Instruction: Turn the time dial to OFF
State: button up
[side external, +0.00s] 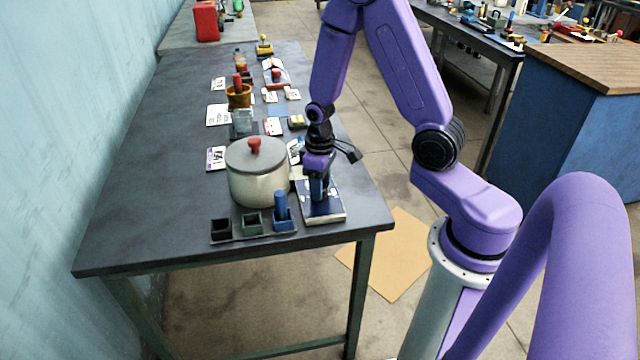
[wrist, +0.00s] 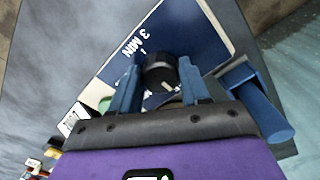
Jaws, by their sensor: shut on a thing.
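The time dial is a dark round knob (wrist: 160,74) on a blue plate (wrist: 195,38), seen in the wrist view. The plate carries white lettering that reads "3 MIN" beside the knob; I see no OFF mark. My gripper (wrist: 160,88) has its two blue fingers on either side of the knob, shut on it. In the side view my gripper (side external: 319,188) reaches down onto the blue-topped box (side external: 325,213) near the table's front right corner. There the knob is hidden by the fingers, and the dial's exact pointing direction cannot be told.
A lidded pot (side external: 257,180) with a red knob stands just left of my gripper. A rack with black, green and blue holders (side external: 252,223) is in front of it; a blue handle (side external: 281,205) stands in the blue one. Cards and small items lie further back. The table's left side is clear.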

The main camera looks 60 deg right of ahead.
jog(key=o, duration=1.1)
jog(key=shift+c, duration=0.2)
jog(key=shift+r, duration=0.1)
notch_tip(320, 180, up, 17)
jog(key=shift+r, duration=0.15)
jog(key=s+a+n, duration=0.5)
jog(key=s+a, duration=0.1)
jog(key=s, duration=0.4)
jog(key=s+a+f+n, duration=0.1)
jog(key=s+a+n, duration=0.4)
jog(key=s, duration=0.5)
jog(key=shift+s+a, duration=0.2)
jog(key=shift+a, duration=0.35)
